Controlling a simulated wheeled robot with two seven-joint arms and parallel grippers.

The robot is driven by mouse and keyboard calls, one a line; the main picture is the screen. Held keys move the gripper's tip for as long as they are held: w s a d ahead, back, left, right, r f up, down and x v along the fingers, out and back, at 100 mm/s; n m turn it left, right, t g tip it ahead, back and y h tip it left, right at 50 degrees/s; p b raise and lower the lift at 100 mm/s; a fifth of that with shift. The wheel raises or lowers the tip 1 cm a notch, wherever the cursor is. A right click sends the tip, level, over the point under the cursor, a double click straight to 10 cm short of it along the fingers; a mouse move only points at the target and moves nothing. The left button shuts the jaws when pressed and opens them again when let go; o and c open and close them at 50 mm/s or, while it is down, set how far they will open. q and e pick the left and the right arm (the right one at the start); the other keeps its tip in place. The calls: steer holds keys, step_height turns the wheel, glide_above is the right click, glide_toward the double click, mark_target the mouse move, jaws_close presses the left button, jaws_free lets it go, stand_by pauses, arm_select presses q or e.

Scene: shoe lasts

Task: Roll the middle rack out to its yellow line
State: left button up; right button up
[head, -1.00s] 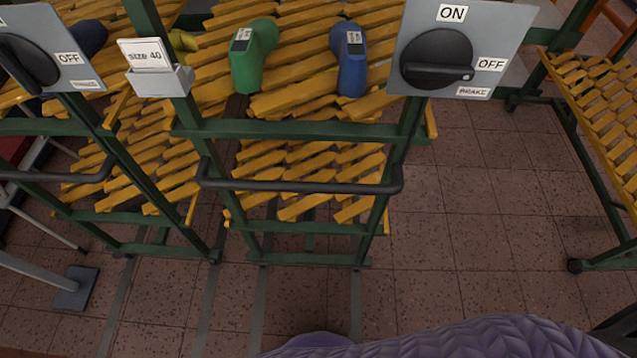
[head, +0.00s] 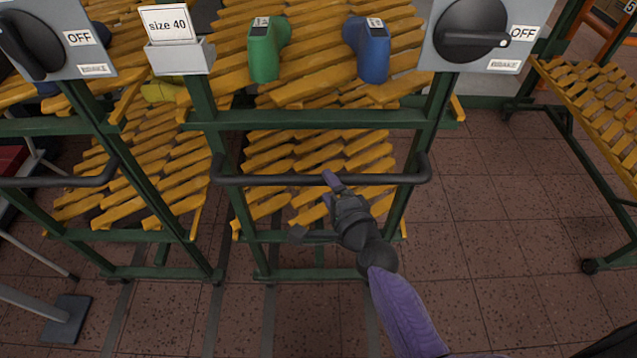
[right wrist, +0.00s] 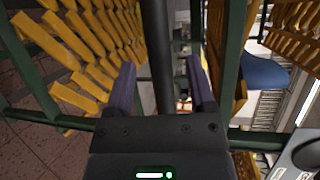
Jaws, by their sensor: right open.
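The middle rack has a green frame (head: 300,119), yellow slatted shelves and a black handle bar (head: 270,181) across its front. A green last (head: 264,52) and a blue last (head: 370,52) stand on its upper shelf. Its brake knob (head: 468,30) points toward OFF. My right gripper (head: 332,188) is at the handle, right of its middle. In the right wrist view the bar (right wrist: 157,50) lies between the two open purple fingers (right wrist: 161,88); I cannot tell whether they touch it. My left gripper is out of view. I see no yellow line.
A card holder (head: 178,56) reading size 40 is on the rack's left post. Another rack with its own handle (head: 60,181) stands close on the left. A third rack (head: 590,90) stands at the right. Dark floor strips (head: 268,315) run toward me; the tiled floor at right is clear.

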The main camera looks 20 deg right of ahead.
mark_target(325, 185)
steer(key=shift+b+x, duration=0.35)
steer(key=shift+x, duration=1.45)
steer(key=shift+f, duration=0.1)
jaws_close()
